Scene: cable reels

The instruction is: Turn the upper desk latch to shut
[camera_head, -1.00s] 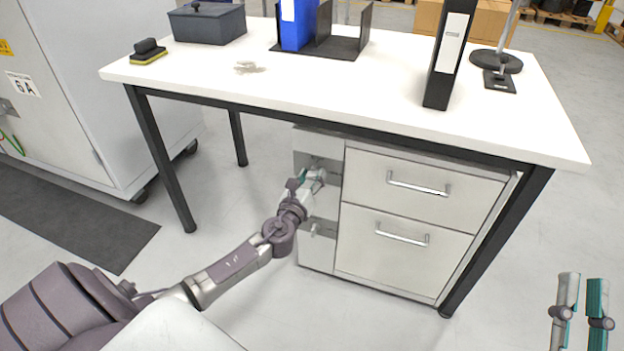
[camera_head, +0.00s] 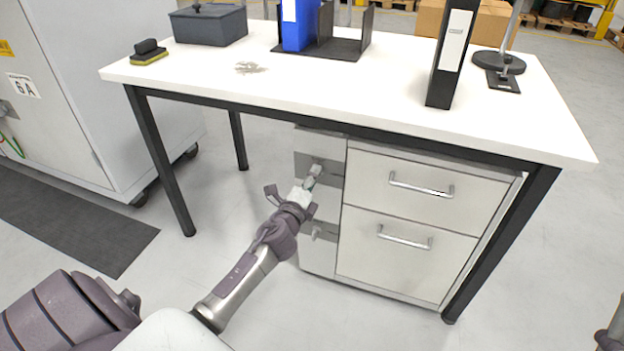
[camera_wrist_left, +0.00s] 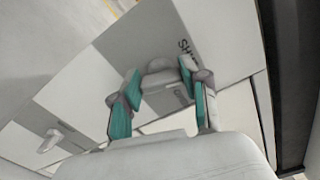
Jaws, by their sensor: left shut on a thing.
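The upper desk latch (camera_head: 315,169) is a small grey handle on a grey plate at the left side of the drawer unit, under the white desk. My left gripper (camera_head: 309,183) is shut on this latch, reaching it from the lower left. In the left wrist view the latch (camera_wrist_left: 158,72) sits between the two teal-padded fingers, with part of its plate covered. Dark lettering starting "SH" (camera_wrist_left: 185,48) shows beside the right finger. The lower latch (camera_head: 320,232) stands apart below. Only a sliver of my right gripper (camera_head: 608,338) shows at the lower right edge.
Two drawers with bar handles (camera_head: 421,186) lie right of the latches. The black desk leg (camera_head: 163,165) stands to the left, with open floor between. The white desktop (camera_head: 340,90) overhangs the latches and carries binders, a box and a lamp base.

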